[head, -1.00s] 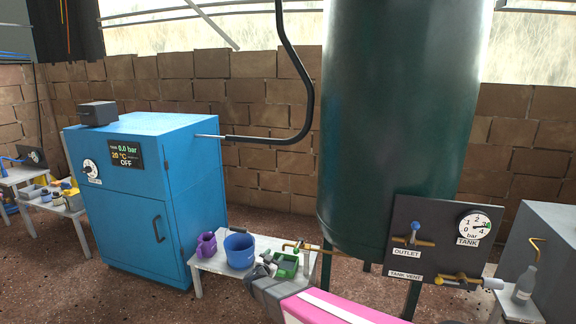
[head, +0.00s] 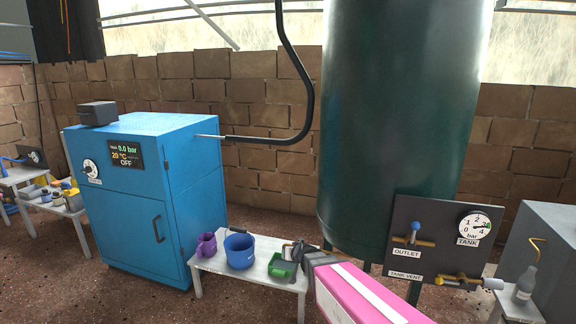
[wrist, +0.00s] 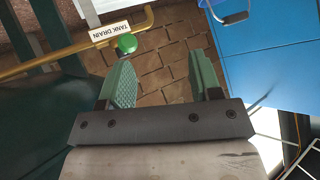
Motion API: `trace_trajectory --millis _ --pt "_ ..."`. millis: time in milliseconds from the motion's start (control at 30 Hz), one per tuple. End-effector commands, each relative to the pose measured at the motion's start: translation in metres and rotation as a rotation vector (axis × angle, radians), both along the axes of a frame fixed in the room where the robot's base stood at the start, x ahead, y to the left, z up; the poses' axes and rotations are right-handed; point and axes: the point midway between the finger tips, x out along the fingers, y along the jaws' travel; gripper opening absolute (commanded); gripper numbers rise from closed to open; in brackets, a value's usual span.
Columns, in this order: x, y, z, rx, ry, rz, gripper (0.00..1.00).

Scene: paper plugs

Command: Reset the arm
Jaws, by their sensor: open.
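My gripper (head: 294,252) is in the head view above the right end of the low white table, in front of the green tank. In the wrist view my gripper (wrist: 163,78) has its two green-padded fingers wide apart, with nothing between them. My pink and white forearm reaches in from the bottom of the head view.
The low table (head: 220,265) carries a purple mug (head: 206,245), a blue bucket (head: 239,250) and a green tray (head: 281,267). The blue cabinet (head: 135,215) stands left, the tank (head: 395,130) behind. The gauge panel (head: 440,240) is to the right. Floor shows at front left.

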Motion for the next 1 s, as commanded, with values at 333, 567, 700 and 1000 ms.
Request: trace_trajectory --millis 333,567,700,1000 --pt "-0.119 -0.113 0.009 -0.187 0.551 0.013 0.58" --pt "-0.177 -0.165 0.023 -0.283 0.800 -0.063 0.58" --pt "-0.187 -0.175 0.026 -0.303 0.850 -0.083 0.58" --pt "-0.188 -0.175 0.025 -0.304 0.854 -0.082 0.58"
